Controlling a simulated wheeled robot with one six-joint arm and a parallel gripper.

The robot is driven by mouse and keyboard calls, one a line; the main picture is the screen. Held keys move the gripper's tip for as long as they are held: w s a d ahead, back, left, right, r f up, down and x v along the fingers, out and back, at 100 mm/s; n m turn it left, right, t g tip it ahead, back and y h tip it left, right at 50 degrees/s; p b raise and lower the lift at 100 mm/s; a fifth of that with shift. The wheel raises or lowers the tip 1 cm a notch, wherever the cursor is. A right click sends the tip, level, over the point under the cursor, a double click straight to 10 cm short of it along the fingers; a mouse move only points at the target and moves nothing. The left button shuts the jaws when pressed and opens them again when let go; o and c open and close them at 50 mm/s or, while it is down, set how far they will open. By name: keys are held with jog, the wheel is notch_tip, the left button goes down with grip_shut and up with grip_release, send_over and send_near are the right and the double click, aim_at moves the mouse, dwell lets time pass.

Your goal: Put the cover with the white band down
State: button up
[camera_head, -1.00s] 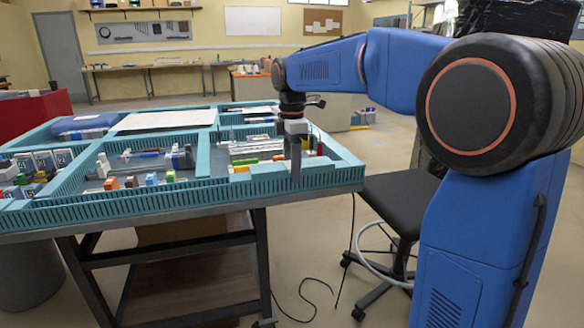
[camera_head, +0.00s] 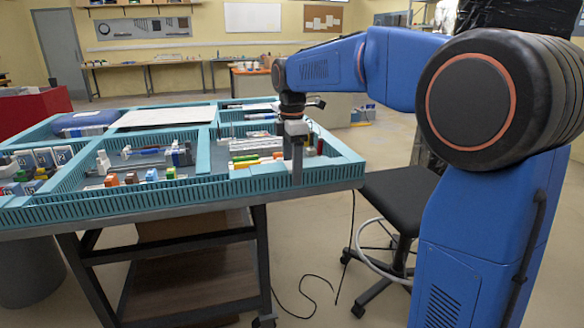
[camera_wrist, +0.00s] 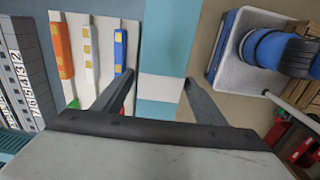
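The cover with the white band (camera_wrist: 162,88) is a teal strip in the wrist view, crossed by a pale band. It lines up with the teal front wall of the big tray (camera_head: 200,196). My gripper (camera_wrist: 159,78) has one finger along each long side of the cover, at the band, and seems shut on it. In the head view my gripper (camera_head: 296,172) points straight down at the front wall of the right compartment. The finger hides part of the wall there. The cover's underside and any gap below it are hidden.
In the wrist view, orange (camera_wrist: 63,45), white and blue (camera_wrist: 120,50) strips lie on a white panel left of the cover. A grey numbered block (camera_wrist: 28,75) stands farther left. A black stool (camera_head: 400,195) stands beside the tray's table. Floor shows right of the wall.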

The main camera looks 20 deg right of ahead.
notch_tip(320, 180, up, 13)
dwell(0.8)
jog(key=s+d+f+m+t, duration=0.2)
jog(key=s+f+m, duration=0.7)
jog(key=s, duration=0.7)
jog(key=s+d+f+m+t, duration=0.2)
jog(key=s+d+f+m, duration=0.3)
jog(key=s+f+m, duration=0.4)
jog(key=s+f, duration=0.7)
jog(key=s, duration=0.1)
jog(key=shift+s+f+t, duration=0.15)
jog(key=shift+s+t, duration=0.05)
jog(key=shift+t, duration=0.2)
